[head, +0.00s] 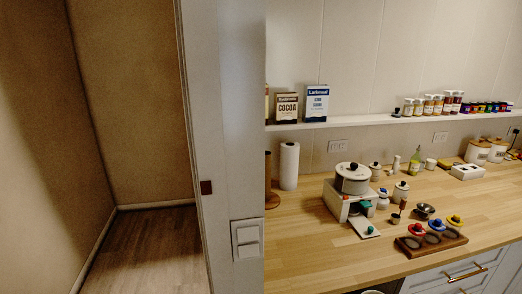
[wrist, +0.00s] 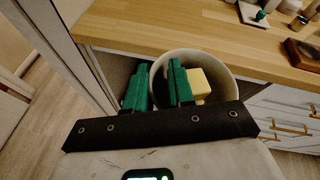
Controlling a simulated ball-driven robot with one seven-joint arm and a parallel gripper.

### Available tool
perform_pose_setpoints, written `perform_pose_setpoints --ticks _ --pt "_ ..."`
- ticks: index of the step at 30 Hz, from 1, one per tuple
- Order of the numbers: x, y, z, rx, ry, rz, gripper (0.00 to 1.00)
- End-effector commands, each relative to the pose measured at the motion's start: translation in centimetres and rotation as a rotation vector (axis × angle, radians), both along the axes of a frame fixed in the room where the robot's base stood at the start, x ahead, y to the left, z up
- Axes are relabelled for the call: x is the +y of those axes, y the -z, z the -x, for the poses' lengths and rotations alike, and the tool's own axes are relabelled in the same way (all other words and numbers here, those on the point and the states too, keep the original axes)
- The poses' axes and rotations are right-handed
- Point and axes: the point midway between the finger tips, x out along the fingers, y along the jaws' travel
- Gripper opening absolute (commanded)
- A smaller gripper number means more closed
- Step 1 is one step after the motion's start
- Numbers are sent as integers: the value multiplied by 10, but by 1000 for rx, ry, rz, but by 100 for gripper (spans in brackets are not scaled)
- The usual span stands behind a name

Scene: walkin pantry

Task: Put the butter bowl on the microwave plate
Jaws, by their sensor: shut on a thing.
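The butter bowl (wrist: 227,63) is a wide white bowl with a pale yellow block of butter (wrist: 199,84) inside, seen in the wrist view. My gripper (wrist: 156,74) has green fingers. It is shut on the bowl's near-left wall, one finger outside and one inside beside the butter. The bowl is held in front of the counter's front edge, at about cabinet height. A pale rim at the bottom edge of the head view may be the same bowl. No microwave or microwave plate can be made out in either view.
The wooden counter (head: 320,238) holds a white appliance with a pot (head: 352,178), jars and a dark wooden tray (head: 432,242). White drawers (wrist: 285,110) with brass handles lie below, right of the bowl. A dark opening (wrist: 112,66) shows under the counter. A doorway stands left.

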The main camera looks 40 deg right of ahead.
Motion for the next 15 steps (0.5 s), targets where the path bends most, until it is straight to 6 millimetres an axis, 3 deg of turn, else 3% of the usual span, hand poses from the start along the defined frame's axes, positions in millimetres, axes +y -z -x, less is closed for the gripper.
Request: perform_pose_setpoints --ticks 1,6,15 --pt "14 17 -16 1 -28 -7 0" --pt "73 62 -71 1 -126 -7 0" --pt "196 115 -142 0 -307 -3 0"
